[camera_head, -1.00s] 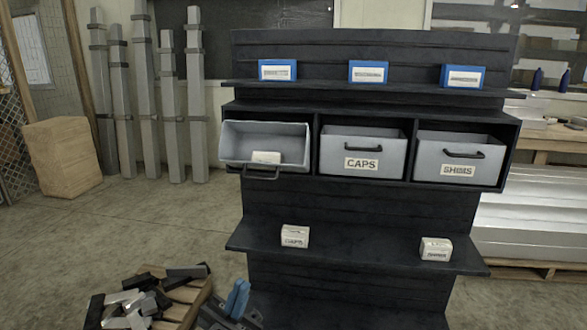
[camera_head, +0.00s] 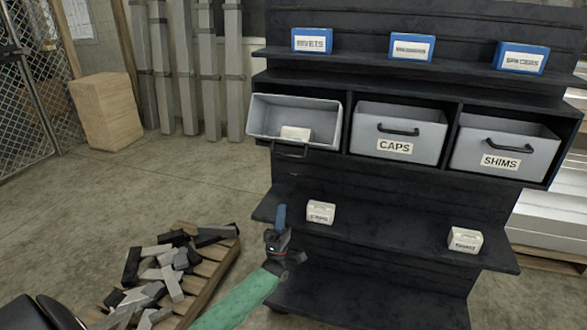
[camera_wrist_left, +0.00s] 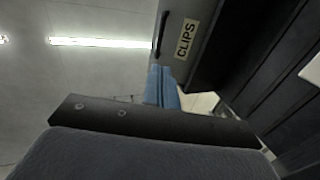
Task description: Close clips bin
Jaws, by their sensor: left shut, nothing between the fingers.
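The clips bin is the grey leftmost bin (camera_head: 293,121) of the rack. It is tilted forward and open, with its handle at the lower front and a white box (camera_head: 296,133) inside. In the left wrist view its CLIPS label (camera_wrist_left: 186,39) and dark handle show from below. My left gripper (camera_head: 281,216) is below the bin, apart from it, in front of the lower shelf. Its blue fingers are together and empty, and they also show in the left wrist view (camera_wrist_left: 163,86). My right gripper is not in view.
The grey CAPS bin (camera_head: 397,132) and SHIMS bin (camera_head: 503,147) sit beside it in the black rack. Small white boxes stand on the lower shelf (camera_head: 385,232), near my left gripper. A pallet (camera_head: 212,270) with metal offcuts lies at the lower left. Floor beyond it is clear.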

